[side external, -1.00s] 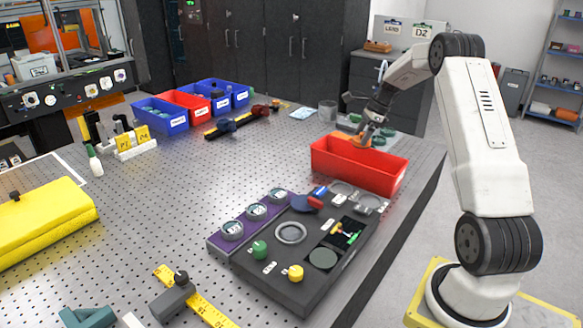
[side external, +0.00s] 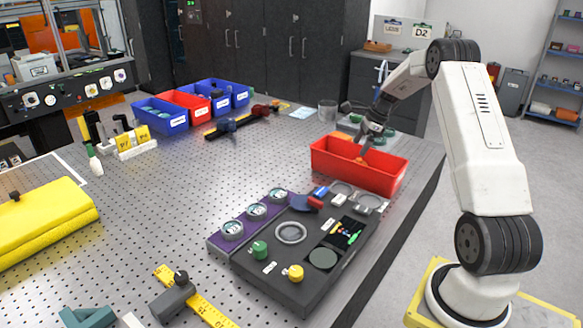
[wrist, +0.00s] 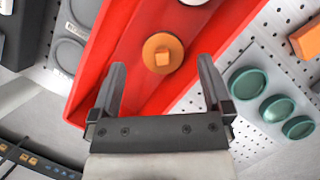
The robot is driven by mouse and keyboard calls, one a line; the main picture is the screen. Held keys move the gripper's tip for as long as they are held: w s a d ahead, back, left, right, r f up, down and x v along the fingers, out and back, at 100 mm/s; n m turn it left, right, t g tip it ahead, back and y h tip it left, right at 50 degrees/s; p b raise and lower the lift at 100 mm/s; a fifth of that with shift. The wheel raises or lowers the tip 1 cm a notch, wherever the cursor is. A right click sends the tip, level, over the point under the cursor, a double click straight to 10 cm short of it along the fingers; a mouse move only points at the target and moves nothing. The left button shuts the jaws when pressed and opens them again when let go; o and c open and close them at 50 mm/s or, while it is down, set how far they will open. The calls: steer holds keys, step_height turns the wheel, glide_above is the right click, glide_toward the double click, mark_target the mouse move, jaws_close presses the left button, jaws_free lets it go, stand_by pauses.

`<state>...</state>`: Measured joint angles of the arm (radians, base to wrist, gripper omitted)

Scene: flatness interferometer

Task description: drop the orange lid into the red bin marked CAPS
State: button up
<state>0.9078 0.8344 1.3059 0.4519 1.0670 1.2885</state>
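The orange lid (wrist: 162,53) lies inside the large red bin (wrist: 125,60), beyond my fingertips, with its square knob facing the wrist camera. In the side view only a small orange part of the lid (side external: 361,160) shows above the front wall of the red bin (side external: 350,168). My gripper (side external: 365,149) points down into the bin's opening. In the wrist view its two fingers are spread wide with nothing between them. No CAPS marking is readable on this bin.
A dark fixture plate (side external: 290,265) with knobs and a ring stands in front of the bin. Green round caps (wrist: 277,108) sit beside the bin. Blue bins (side external: 160,116) and a smaller red bin (side external: 186,104) stand at the back left. The perforated table between is mostly clear.

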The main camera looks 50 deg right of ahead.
steer(key=shift+r, duration=0.15)
steer(key=v, duration=0.7)
steer(key=shift+r, duration=0.25)
steer(key=shift+s, duration=0.1)
steer(key=w+a+f+n+g+h, duration=0.1)
steer(key=w+a+n, duration=0.3)
steer(key=a+n, duration=0.55)
steer(key=s+a+f+n, duration=0.1)
steer(key=s+a+n, duration=0.1)
steer(key=a, duration=0.6)
steer(key=s+a+f+n+h, duration=0.1)
steer(key=a+n, duration=0.4)
steer(key=a, duration=0.3)
steer(key=s+a+f+n, duration=0.1)
steer(key=s+a+n, duration=0.1)
steer(key=a, duration=0.6)
steer(key=shift+s+a+f+n+h, duration=0.1)
steer(key=shift+s+f+n+h, duration=0.25)
steer(key=shift+n, duration=0.4)
steer(key=s+a+n, duration=0.2)
steer(key=s+a+f+n, duration=0.1)
steer(key=s+a+n, duration=0.3)
steer(key=a+n, duration=0.1)
steer(key=shift+s+a+f, duration=0.1)
steer(key=shift+s+f, duration=0.25)
steer(key=shift+s+a+f+n, duration=0.15)
steer(key=shift+s+a+n, duration=0.1)
steer(key=shift+s+n, duration=0.15)
